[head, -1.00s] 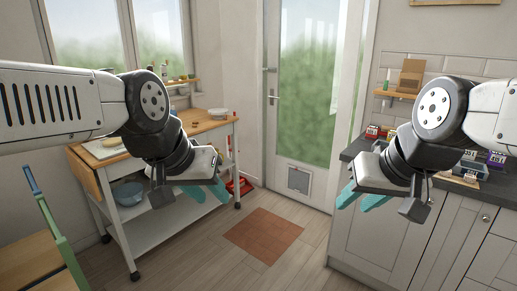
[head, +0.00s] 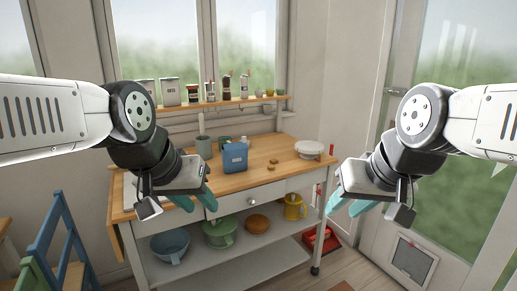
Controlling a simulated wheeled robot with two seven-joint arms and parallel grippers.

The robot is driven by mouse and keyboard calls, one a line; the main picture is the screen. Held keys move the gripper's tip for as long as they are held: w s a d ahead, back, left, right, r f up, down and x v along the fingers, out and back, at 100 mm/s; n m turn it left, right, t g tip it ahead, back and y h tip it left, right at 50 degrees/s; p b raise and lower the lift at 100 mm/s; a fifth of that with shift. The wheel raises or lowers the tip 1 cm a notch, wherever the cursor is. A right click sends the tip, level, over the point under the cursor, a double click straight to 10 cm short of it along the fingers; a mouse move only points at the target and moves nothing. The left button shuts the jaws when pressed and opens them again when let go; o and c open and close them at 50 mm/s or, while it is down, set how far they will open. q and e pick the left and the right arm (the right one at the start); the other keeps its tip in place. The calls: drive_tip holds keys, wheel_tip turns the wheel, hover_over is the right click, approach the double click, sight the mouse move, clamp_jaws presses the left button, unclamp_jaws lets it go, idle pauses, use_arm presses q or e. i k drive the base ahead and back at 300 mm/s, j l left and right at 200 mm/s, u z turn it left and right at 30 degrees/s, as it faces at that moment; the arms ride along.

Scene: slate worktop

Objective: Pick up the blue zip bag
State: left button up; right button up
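A blue bag (head: 235,157) with a small white label stands upright on the wooden top of the white cart (head: 270,181), near its middle. My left gripper (head: 197,202) is in front of the cart, lower and to the left of the bag, and apart from it. Its teal fingers look spread, with nothing seen between them. My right gripper (head: 350,208) is to the right of the cart's front, well away from the bag. Its teal fingers are also apart and look empty.
Cups (head: 204,147) stand behind the bag, and small brown round items (head: 273,161) and a white dish (head: 310,149) lie to its right. A wall shelf (head: 226,103) holds canisters and bottles. A blue chair (head: 55,235) stands at the lower left.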

sight(235, 155)
drive_tip(key=i+j, duration=0.55)
drive_tip(key=i, duration=0.15)
drive_tip(key=i+l+u, duration=0.35)
drive_tip(key=l+u, duration=0.15)
drive_tip(key=l, duration=0.2)
drive_tip(key=i+l+u, duration=0.25)
drive_tip(key=l, duration=0.15)
drive_tip(key=l+u, duration=0.25)
drive_tip(key=j, duration=0.6)
drive_tip(key=l, duration=0.75)
